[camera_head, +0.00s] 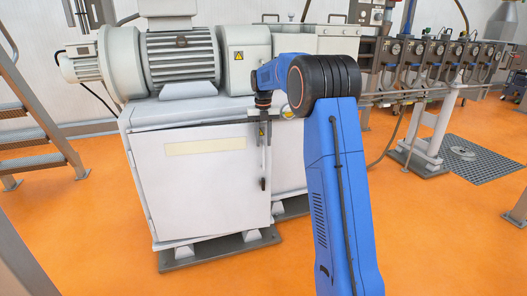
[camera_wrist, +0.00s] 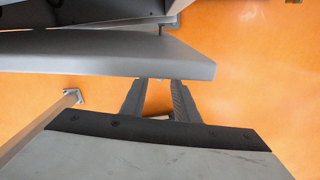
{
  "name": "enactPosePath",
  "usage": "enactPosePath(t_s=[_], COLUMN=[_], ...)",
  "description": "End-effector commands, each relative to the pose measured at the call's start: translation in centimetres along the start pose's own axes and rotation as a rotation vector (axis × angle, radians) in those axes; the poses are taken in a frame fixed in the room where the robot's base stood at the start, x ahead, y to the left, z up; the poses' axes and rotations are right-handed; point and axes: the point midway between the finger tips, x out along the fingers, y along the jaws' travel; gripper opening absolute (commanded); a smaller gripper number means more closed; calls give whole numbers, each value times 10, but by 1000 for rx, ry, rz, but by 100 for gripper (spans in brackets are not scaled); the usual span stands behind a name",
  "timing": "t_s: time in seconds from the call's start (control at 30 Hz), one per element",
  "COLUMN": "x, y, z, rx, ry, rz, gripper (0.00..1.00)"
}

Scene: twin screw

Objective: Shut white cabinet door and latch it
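The white cabinet door (camera_head: 205,180) is on the front of the white cabinet in the head view. A dark gap runs along its top edge, so it looks slightly ajar. A thin upright latch rod with a dark handle (camera_head: 263,183) is near the door's right edge. My gripper (camera_head: 263,140) points down at the door's upper right corner. In the wrist view, its two dark fingers (camera_wrist: 159,82) are apart, with nothing seen gripped between them. Their tips meet the edge of a grey panel (camera_wrist: 110,52), probably the door; contact cannot be told.
A large grey motor (camera_head: 182,55) sits on the cabinet. Metal stairs (camera_head: 35,135) stand at the left. Valves and pipes (camera_head: 440,50) line the right, with a floor grate (camera_head: 485,160) below. The orange floor (camera_head: 110,235) is clear in front of the cabinet.

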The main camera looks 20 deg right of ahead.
Motion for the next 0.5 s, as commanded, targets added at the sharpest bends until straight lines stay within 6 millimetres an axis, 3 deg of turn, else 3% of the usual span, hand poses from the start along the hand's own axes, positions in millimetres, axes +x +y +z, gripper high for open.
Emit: enactPosePath(t_s=[0.2, 0.5], x=[-44, -80], y=[0, 0], z=[1, 0], rx=[0, 1], ry=[-3, 0], rz=[0, 0], gripper=[28, 28])
